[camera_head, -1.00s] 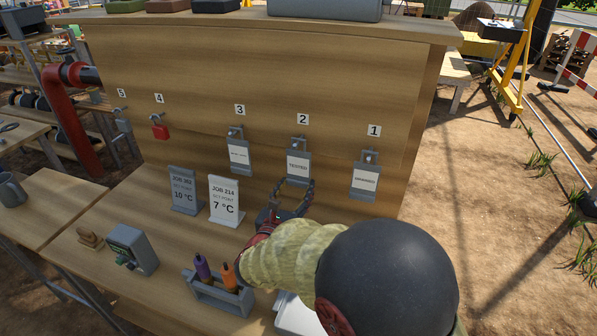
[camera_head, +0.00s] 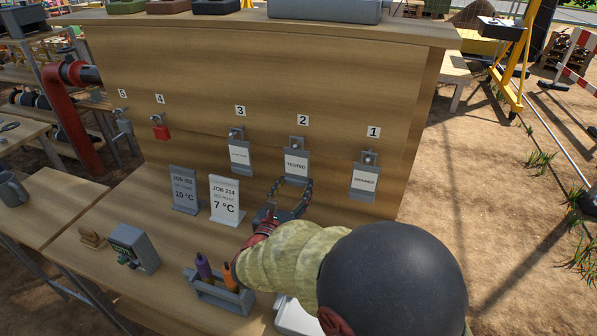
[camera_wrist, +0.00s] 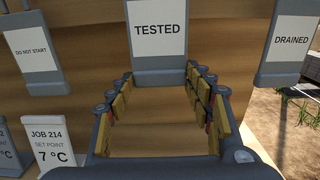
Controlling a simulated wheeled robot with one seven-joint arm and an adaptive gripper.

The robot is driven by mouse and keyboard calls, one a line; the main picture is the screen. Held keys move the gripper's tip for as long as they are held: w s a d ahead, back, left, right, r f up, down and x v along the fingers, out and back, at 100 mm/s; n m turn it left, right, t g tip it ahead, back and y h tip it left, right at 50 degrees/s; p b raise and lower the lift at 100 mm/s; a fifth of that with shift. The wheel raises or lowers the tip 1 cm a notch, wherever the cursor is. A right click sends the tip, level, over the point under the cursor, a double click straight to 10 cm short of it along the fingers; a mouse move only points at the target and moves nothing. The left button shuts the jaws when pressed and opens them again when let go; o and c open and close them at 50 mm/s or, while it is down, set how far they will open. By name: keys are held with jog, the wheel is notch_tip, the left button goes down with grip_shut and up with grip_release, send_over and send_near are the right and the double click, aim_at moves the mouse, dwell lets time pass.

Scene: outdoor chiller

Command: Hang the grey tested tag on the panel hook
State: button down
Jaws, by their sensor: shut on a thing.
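The grey tested tag (camera_head: 296,165), with a white label reading TESTED, is upright on the panel just below the number 2, at its hook (camera_head: 297,144). My gripper (camera_head: 292,181) reaches up from below and is shut on the tag's lower edge. In the wrist view the tag (camera_wrist: 158,30) is at the top centre, its grey bottom edge between the fingertips (camera_wrist: 160,75). The top of the tag is cut off there, so I cannot tell whether it bears on the hook.
The drained tag (camera_head: 364,180) hangs under 1 and the do-not-start tag (camera_head: 239,157) under 3. A red padlock (camera_head: 160,131) hangs under 4. Two job cards (camera_head: 184,188) (camera_head: 226,197) stand on the bench left of my arm. A tool caddy (camera_head: 220,294) stands in front of them.

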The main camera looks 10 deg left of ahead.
jog(key=shift+s+a, duration=0.15)
jog(key=shift+s, duration=1)
jog(key=shift+s+a, duration=0.15)
jog(key=shift+s, duration=0.95)
jog(key=c, duration=1.3)
grip_release()
grip_shut()
